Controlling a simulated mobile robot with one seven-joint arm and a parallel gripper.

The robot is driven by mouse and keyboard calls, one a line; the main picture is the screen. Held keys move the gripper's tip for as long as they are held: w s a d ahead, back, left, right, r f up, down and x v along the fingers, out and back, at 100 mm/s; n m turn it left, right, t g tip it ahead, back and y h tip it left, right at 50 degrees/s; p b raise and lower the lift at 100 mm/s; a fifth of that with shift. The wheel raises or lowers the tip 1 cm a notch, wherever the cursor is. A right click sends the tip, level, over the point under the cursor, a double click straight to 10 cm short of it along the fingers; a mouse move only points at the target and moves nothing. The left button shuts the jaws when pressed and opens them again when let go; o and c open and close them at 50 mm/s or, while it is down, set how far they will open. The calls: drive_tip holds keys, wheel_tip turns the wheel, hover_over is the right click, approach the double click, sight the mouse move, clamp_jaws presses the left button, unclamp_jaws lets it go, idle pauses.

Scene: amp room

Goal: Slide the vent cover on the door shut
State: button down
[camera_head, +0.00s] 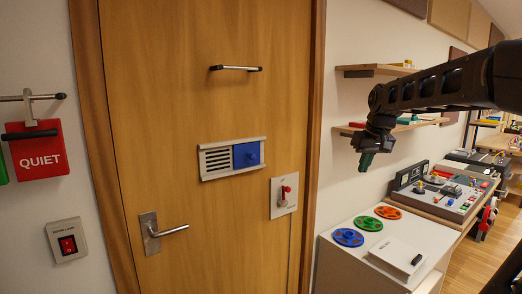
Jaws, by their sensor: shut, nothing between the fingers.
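The wooden door (180,100) fills the left and middle of the view. The vent (232,157) is a pale framed panel on it, a little below mid-height. Its blue sliding cover (246,155) sits at the right end of the frame. The dark slots (216,160) on the left half are uncovered. My gripper (366,162) hangs to the right of the door, in front of the shelves, pointing down. It is shut and empty, and apart from the vent.
A bar handle (236,68) is above the vent, a lever handle (163,231) below left, and a red switch (285,193) below right. A white cabinet (372,256) with coloured discs stands right of the door. Space before the door looks clear.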

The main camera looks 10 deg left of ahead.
sight(250, 156)
drive_tip(key=w+a+r+n+g+y, duration=0.2)
drive_tip(key=w+a+r+n, duration=0.1)
drive_tip(key=w+a, duration=0.9)
drive_tip(key=w+a+r+n+g+y, duration=0.2)
drive_tip(key=w+a+r, duration=0.3)
drive_tip(key=w+a, duration=0.7)
drive_tip(key=a+n, duration=0.1)
drive_tip(key=a, duration=0.2)
drive_tip(key=shift+a+n+y, duration=0.35)
drive_tip(key=shift+n+y, duration=0.05)
drive_tip(key=shift+f, duration=0.15)
drive_tip(key=s+x, duration=0.1)
drive_tip(key=x, duration=0.3)
drive_tip(key=a+x, duration=0.1)
drive_tip(key=x, duration=0.3)
drive_tip(key=s+r+x, duration=0.1)
drive_tip(key=x, duration=0.3)
drive_tip(key=shift+s+a+f, duration=0.2)
drive_tip(key=shift+s+a, duration=0.05)
drive_tip(key=shift+s, duration=0.05)
